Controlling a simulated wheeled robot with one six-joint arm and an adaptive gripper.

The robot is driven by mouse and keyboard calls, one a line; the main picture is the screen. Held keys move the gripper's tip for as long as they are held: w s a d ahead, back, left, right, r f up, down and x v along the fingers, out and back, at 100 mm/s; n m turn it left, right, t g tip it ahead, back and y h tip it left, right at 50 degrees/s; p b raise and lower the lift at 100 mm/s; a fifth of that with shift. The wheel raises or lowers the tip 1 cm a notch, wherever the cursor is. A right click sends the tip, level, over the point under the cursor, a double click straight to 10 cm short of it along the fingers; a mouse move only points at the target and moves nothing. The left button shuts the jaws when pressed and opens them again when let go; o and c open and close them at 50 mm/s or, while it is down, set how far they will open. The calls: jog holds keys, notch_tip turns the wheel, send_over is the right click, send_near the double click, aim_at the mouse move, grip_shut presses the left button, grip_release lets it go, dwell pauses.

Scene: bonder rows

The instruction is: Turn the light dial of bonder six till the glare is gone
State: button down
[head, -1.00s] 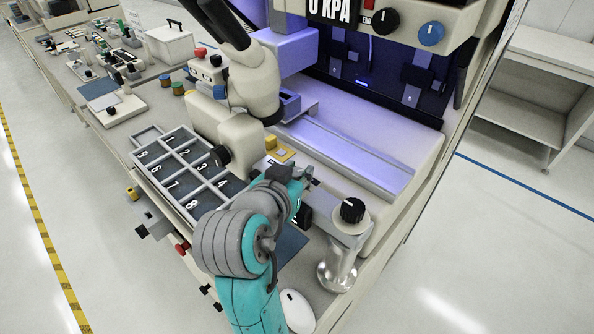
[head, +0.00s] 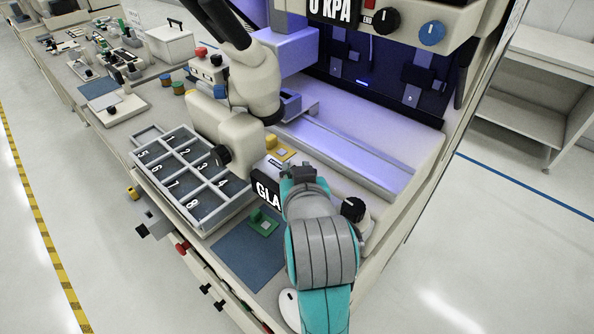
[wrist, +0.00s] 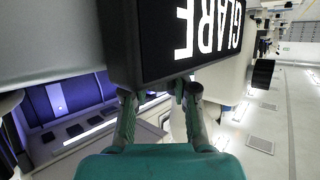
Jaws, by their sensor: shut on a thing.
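A black dial with a white mark (head: 353,209) stands on a pale housing at the front right of the bonder. A black display reading GLARE (head: 268,192) is left of it, partly behind my arm. In the wrist view the display (wrist: 205,30) fills the top, upside down. My gripper (head: 298,172) is at the display's upper edge, left of and apart from this dial. In the wrist view my two fingers (wrist: 158,93) reach the display's edge. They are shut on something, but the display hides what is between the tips.
A numbered tray (head: 185,178) and a blue mat (head: 245,250) with a green piece lie to the left. The microscope (head: 250,90) rises behind. Above are a 0 KPA display (head: 334,10), a black knob (head: 386,20) and a blue knob (head: 432,33).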

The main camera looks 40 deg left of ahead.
jog(key=shift+n+g+y, duration=0.6)
jog(key=shift+n+g, duration=0.2)
jog(key=c, duration=0.9)
grip_release()
jog(key=shift+v, duration=3.75)
